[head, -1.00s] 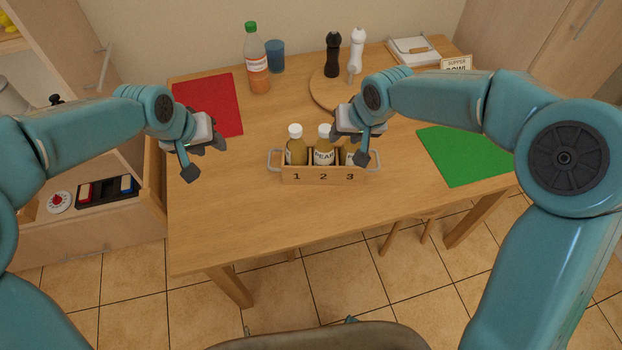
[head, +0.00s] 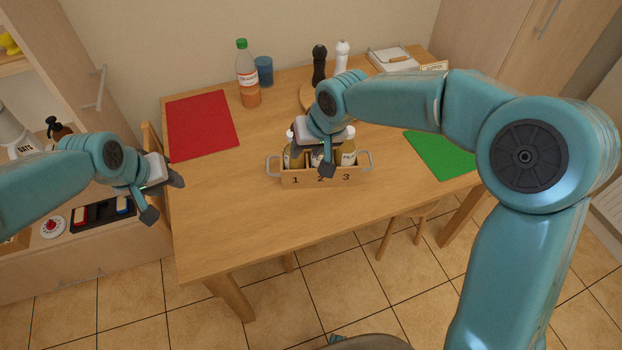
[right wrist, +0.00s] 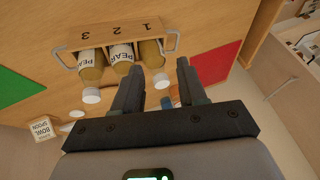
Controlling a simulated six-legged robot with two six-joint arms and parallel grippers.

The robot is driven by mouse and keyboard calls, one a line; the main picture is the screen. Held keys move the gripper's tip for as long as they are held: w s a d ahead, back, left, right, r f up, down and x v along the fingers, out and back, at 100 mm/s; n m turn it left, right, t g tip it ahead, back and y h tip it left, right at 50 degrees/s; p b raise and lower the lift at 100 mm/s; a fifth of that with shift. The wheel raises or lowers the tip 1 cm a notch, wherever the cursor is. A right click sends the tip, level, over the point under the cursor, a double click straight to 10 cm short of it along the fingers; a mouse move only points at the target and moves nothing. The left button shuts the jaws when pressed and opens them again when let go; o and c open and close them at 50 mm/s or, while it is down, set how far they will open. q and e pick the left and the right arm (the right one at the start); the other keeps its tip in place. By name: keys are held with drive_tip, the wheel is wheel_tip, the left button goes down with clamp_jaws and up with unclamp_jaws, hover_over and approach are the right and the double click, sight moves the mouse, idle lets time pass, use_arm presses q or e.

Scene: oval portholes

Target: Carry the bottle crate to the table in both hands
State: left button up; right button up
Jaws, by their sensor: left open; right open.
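The bottle crate (head: 302,180) is a small wooden box with the numbers 1, 2 and 3 on its front and a grey handle at each end. My right gripper (head: 328,160) is open and empty, in front of the crate's middle in the head view and hiding part of the bottles. My left gripper (head: 165,198) is open and empty at the table's left edge, well left of the crate.
A red mat (head: 202,125) lies at the back left and a green mat (head: 440,155) at the right. An orange-filled bottle (head: 248,80), a blue cup (head: 264,71) and two mills (head: 319,65) stand at the back. The table's front is clear.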

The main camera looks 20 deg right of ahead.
use_arm(q)
drive_tip(key=shift+w+d+f, duration=0.1)
drive_tip(key=shift+d, duration=0.05)
use_arm(e)
drive_tip(key=d+v, duration=0.1)
drive_tip(key=v, duration=0.7)
drive_tip(key=shift+r, duration=0.25)
